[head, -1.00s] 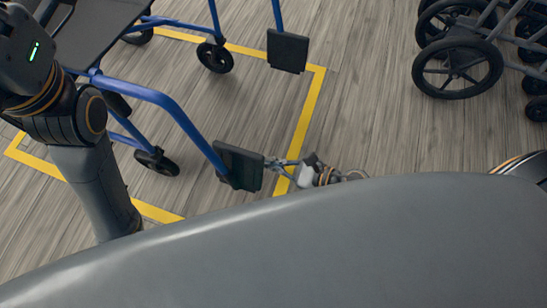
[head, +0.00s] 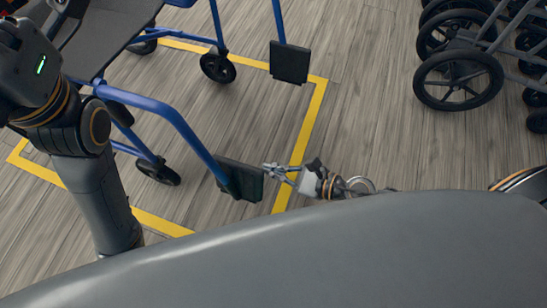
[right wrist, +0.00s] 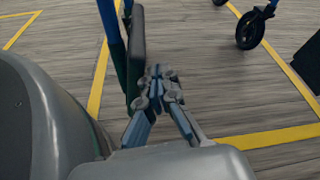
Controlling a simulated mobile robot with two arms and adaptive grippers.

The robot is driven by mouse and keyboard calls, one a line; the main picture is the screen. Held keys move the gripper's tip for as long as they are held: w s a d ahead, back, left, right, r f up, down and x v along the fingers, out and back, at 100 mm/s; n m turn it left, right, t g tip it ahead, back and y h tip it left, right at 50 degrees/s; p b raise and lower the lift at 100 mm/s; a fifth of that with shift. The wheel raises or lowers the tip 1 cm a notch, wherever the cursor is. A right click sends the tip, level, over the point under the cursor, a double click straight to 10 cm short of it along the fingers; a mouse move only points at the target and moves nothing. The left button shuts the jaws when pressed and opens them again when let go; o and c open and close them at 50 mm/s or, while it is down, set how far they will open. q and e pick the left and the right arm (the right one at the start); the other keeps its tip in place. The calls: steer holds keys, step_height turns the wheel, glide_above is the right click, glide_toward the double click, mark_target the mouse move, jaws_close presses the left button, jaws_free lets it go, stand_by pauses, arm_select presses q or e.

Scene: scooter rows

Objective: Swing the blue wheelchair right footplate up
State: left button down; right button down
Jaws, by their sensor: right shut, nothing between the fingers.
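The blue wheelchair (head: 165,110) stands on the wooden floor, its front toward the right. Its right footplate (head: 240,178) is the nearer dark plate, at the lower end of a blue tube. It looks tilted; its exact angle is hard to tell. In the right wrist view this footplate (right wrist: 137,50) shows nearly edge-on. My right gripper (head: 270,170) is shut and empty, its fingertips at the plate's right edge, close to or touching it. The fingers also show in the right wrist view (right wrist: 156,82), beside the plate. My left gripper is out of view.
The other footplate (head: 289,62) hangs farther back. Yellow tape (head: 303,125) marks the floor around the wheelchair. Dark wheeled frames (head: 458,80) stand at the upper right. The floor between them and the wheelchair is clear.

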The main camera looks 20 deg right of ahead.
step_height(320, 180, up, 6)
steer(key=shift+r, duration=0.25)
stand_by(0.4)
stand_by(0.5)
